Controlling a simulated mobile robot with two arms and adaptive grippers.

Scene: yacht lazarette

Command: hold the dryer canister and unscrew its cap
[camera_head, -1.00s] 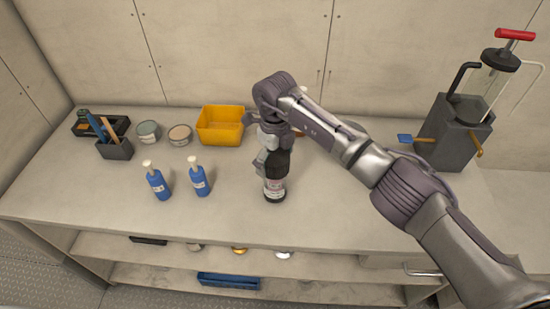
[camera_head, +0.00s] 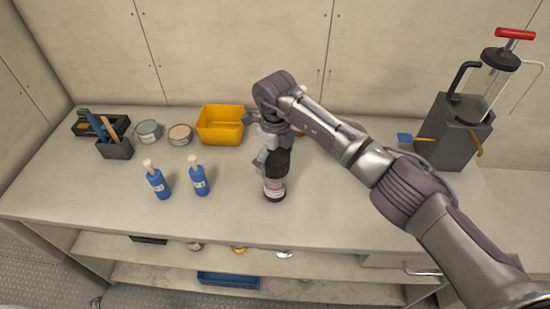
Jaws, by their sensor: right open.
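The dryer canister (camera_head: 274,188) stands upright on the bench near its front edge. It has a pale, printed label band, a dark base and a black upper part, the cap (camera_head: 277,161). My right gripper (camera_head: 264,163) points down at the cap from above and is open. One finger shows at the cap's left side; whether it touches I cannot tell. The other finger is hidden. A small grey tip, seemingly of my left gripper (camera_head: 97,301), shows at the bottom left edge, far from the canister; its jaws cannot be made out.
Two blue bottles (camera_head: 158,183) stand left of the canister. Behind are a yellow bin (camera_head: 220,125), two round tins (camera_head: 180,135) and dark tool holders (camera_head: 116,149). A pump unit (camera_head: 455,130) stands at the right. A shelf below holds a blue tray (camera_head: 229,280). The front-left bench is clear.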

